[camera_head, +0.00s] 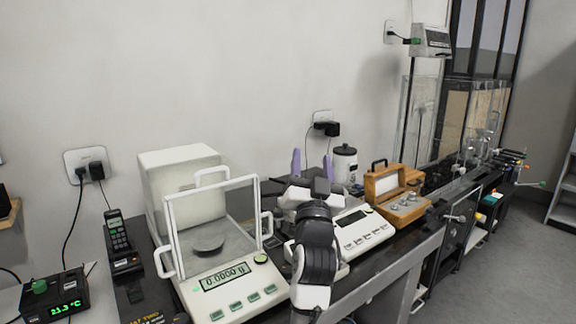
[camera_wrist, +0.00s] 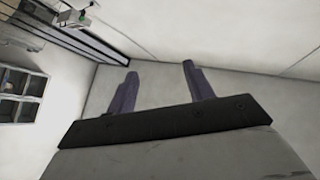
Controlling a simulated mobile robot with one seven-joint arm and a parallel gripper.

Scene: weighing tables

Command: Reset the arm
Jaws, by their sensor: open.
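My gripper (camera_head: 312,165) is raised in front of the wall, above the weighing table in the head view. Its two purple fingers point up and stand apart, with nothing between them. In the wrist view my gripper (camera_wrist: 155,85) is also open and empty, with bare wall behind the fingers. My arm hides part of the table and part of the white instrument behind it.
A glass-doored balance (camera_head: 222,285) reading near zero stands left of my arm.

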